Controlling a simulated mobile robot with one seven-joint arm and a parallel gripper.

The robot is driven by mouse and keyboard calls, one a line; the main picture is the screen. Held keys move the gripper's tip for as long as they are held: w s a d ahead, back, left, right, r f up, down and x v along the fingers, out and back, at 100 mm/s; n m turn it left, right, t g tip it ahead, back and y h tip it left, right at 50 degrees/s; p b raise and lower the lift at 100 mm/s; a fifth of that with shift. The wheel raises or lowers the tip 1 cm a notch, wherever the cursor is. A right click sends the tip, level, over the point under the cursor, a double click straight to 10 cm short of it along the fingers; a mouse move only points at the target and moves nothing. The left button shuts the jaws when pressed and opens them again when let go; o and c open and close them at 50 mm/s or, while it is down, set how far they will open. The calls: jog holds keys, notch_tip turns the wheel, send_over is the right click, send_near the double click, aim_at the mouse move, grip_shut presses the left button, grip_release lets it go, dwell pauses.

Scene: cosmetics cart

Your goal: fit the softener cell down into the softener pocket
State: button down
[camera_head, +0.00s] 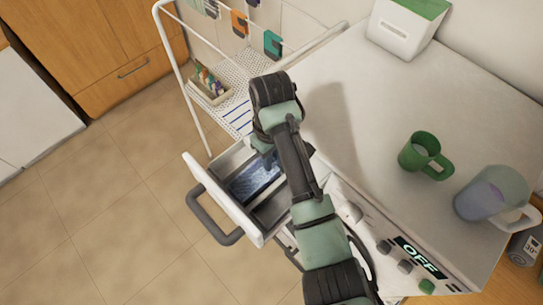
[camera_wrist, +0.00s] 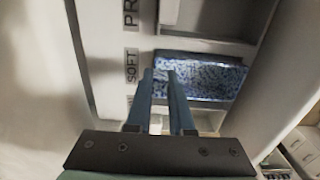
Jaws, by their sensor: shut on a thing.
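The softener cell, a blue-and-white speckled block (camera_wrist: 210,77), lies level with the SOFT label (camera_wrist: 131,67) in the wrist view. It also shows in the open drawer in the head view (camera_head: 255,181). My gripper (camera_wrist: 160,73) is shut on it near its left end, its two blue fingers close together. In the head view my gripper (camera_head: 264,160) points down into the drawer (camera_head: 225,190). The softener pocket is largely hidden under the cell and fingers. I cannot tell how deep the cell sits.
The drawer's dark handle (camera_head: 215,222) sticks out over the floor. A green mug (camera_head: 418,152) and a pale mug (camera_head: 482,196) stand on the machine's top (camera_head: 365,100). A white rack (camera_head: 228,85) stands behind the drawer. Another drawer compartment (camera_wrist: 215,18) looks empty.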

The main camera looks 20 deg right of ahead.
jog(key=c, duration=0.8)
grip_release()
jog(key=shift+r, duration=0.15)
jog(key=shift+w+r, duration=0.1)
jog(key=shift+r, duration=0.15)
notch_tip(320, 180, up, 11)
jog(key=p, duration=0.3)
jog(key=shift+r, duration=0.15)
